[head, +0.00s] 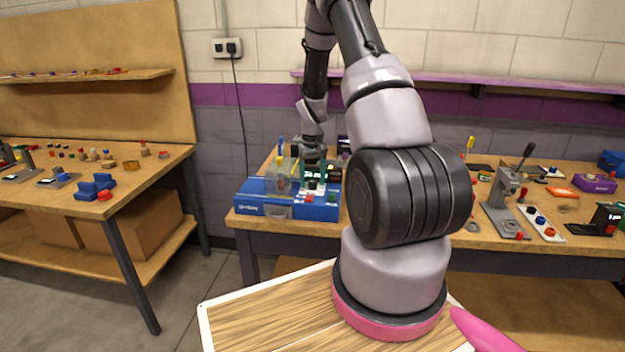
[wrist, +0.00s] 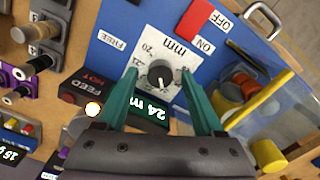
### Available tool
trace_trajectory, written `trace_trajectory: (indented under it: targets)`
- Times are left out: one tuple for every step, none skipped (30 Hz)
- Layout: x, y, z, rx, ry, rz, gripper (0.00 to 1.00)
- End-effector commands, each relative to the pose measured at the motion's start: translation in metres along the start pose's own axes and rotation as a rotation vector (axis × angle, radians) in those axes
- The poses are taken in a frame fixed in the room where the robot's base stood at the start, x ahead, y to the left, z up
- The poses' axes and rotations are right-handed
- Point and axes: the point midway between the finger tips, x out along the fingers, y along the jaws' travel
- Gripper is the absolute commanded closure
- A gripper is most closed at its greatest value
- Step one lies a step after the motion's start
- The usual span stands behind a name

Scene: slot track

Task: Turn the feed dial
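The feed dial (wrist: 160,73) is a small dark round knob on a white scale plate (wrist: 140,51) marked in mm, seen in the wrist view. The plate sits on a blue machine (head: 275,202), which stands at the left end of the workbench in the head view. My gripper (wrist: 166,78) has two green fingers spread apart, one on each side of the dial, with a visible gap to it. In the head view my gripper (head: 313,172) is over the machine, and the dial cannot be made out there.
A clear cover with red and yellow parts (wrist: 245,88) stands to the right. Several knobs and small devices crowd the left. A second table (head: 110,205) is at the left.

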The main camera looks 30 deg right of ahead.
Motion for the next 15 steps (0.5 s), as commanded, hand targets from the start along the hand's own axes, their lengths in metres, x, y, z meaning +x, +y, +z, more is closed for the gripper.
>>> trace_trajectory:
  targets:
    - [0.0,0.0,0.0,0.0,0.0,0.0,0.31]
    - [0.0,0.0,0.0,0.0,0.0,0.0,0.31]
    - [0.0,0.0,0.0,0.0,0.0,0.0,0.31]
    - [0.0,0.0,0.0,0.0,0.0,0.0,0.31]
    - [0.0,0.0,0.0,0.0,0.0,0.0,0.31]
    - [0.0,0.0,0.0,0.0,0.0,0.0,0.31]
    - [-0.001,0.0,0.0,0.0,0.0,0.0,0.31]
    - [-0.002,0.0,0.0,0.0,0.0,0.0,0.31]
    - [-0.004,0.0,0.0,0.0,0.001,0.0,0.31]
    - [-0.006,0.0,0.0,0.0,0.001,0.0,0.31]
    - [-0.01,0.0,0.0,0.0,0.001,0.0,0.31]
    - [-0.016,0.0,-0.001,0.0,0.003,0.0,0.31]
    - [-0.021,0.0,-0.001,-0.001,0.004,0.0,0.31]
    - [-0.026,0.0,-0.001,-0.001,0.003,0.0,0.31]
    - [-0.035,0.0,-0.001,-0.002,0.005,0.0,0.31]
